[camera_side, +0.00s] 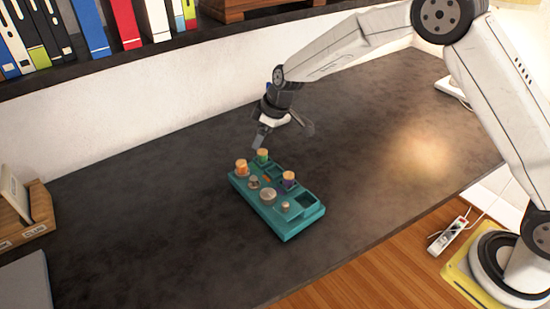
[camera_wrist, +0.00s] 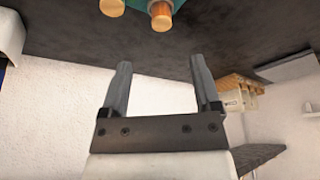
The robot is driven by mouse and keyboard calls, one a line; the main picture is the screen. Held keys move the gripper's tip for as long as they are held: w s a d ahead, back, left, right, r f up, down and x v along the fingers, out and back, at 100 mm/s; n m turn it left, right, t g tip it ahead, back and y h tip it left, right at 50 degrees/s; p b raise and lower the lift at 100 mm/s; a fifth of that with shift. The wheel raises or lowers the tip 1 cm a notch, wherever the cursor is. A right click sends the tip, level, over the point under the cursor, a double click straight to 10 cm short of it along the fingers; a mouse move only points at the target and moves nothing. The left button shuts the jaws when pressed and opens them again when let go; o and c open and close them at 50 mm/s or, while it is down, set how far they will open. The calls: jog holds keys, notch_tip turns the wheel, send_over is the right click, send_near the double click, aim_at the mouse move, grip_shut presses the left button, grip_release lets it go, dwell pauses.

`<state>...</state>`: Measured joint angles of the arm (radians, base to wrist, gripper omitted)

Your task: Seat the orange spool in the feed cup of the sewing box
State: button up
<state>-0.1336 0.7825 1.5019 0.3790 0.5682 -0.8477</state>
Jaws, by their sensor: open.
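The teal sewing box (camera_side: 283,226) lies on the dark worktop in the side view. The orange spool (camera_side: 241,168), with a pale wooden top, stands upright at the box's left corner. I cannot tell whether it sits in a cup. My gripper (camera_side: 283,133) is open and empty, above and behind the box, apart from the spool. In the wrist view my gripper (camera_wrist: 160,63) has spread fingers with nothing between them. A spool that looks like the orange one (camera_wrist: 161,15) shows at the top edge, beyond the fingertips, with part of another beside it.
A green spool (camera_side: 262,157) and a purple spool (camera_side: 289,180) stand in the box, with small round pieces between. An empty square compartment (camera_side: 305,200) is at its right. Books (camera_side: 95,30) line the back shelf. The worktop around the box is clear.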

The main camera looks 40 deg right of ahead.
jog(key=s+d+r+m+h, duration=0.1)
jog(key=s+d+m, duration=0.3)
jog(key=s, duration=1)
jog(key=s+d+r+m+h, duration=0.1)
jog(key=s+d+m, duration=0.3)
jog(key=s, duration=1)
jog(key=d+r, duration=0.1)
jog(key=d, duration=0.2)
jog(key=shift+s+r+g+h, duration=0.3)
jog(key=shift+g+h, duration=0.1)
